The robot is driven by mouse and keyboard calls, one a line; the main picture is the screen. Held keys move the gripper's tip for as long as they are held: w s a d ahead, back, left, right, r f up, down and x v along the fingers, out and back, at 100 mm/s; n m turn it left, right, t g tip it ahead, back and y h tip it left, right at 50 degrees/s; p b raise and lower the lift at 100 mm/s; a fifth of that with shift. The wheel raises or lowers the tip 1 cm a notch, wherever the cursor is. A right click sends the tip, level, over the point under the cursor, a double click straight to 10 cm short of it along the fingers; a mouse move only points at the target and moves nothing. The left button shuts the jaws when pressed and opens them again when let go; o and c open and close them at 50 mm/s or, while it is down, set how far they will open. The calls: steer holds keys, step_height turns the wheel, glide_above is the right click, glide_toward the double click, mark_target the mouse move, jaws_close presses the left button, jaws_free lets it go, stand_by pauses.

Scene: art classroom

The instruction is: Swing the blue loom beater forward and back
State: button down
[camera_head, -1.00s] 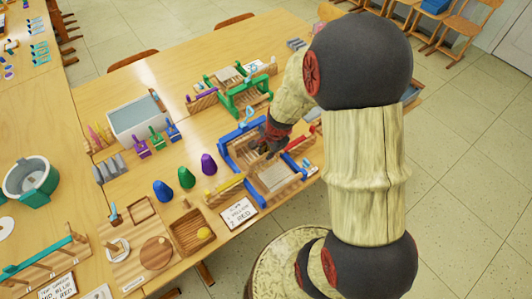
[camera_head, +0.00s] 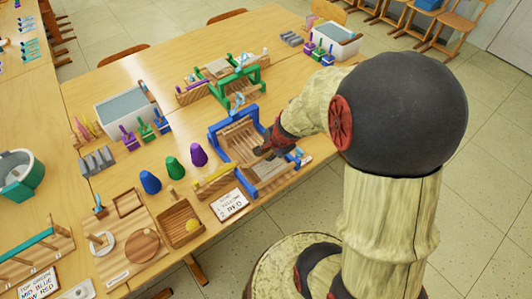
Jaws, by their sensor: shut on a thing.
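The blue loom (camera_head: 213,141) stands on the table in the middle of the head view. It has a blue frame, a bed of wooden slats or threads and a pale woven cloth (camera_head: 270,168) at its near end. My gripper (camera_head: 262,150) reaches in from the right, low over the loom between the slats and the cloth. It is shut on a part of the loom there, apparently the blue beater. The fingers and my arm hide most of that part and the loom's right side.
A green loom (camera_head: 228,91) stands behind. Blue, green and purple cones (camera_head: 172,168) and a lettered card (camera_head: 229,205) lie left and in front. A grey-blue bin (camera_head: 123,104) is at left.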

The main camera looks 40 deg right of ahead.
steer(key=shift+s+a+f+b, duration=0.25)
steer(key=shift+s+f+b, duration=0.3)
steer(key=shift+s+f, duration=0.55)
steer(key=c, duration=2.2)
jaws_free()
steer(key=shift+s+d, duration=0.1)
steer(key=shift+o, duration=0.7)
steer(key=shift+s+d, duration=0.1)
steer(key=shift+d, duration=0.05)
steer(key=shift+o, duration=1.1)
steer(key=shift+r, duration=0.65)
steer(key=v, duration=1.1)
steer(key=shift+r, duration=0.2)
steer(key=shift+w+d, duration=0.1)
steer(key=shift+w, duration=0.1)
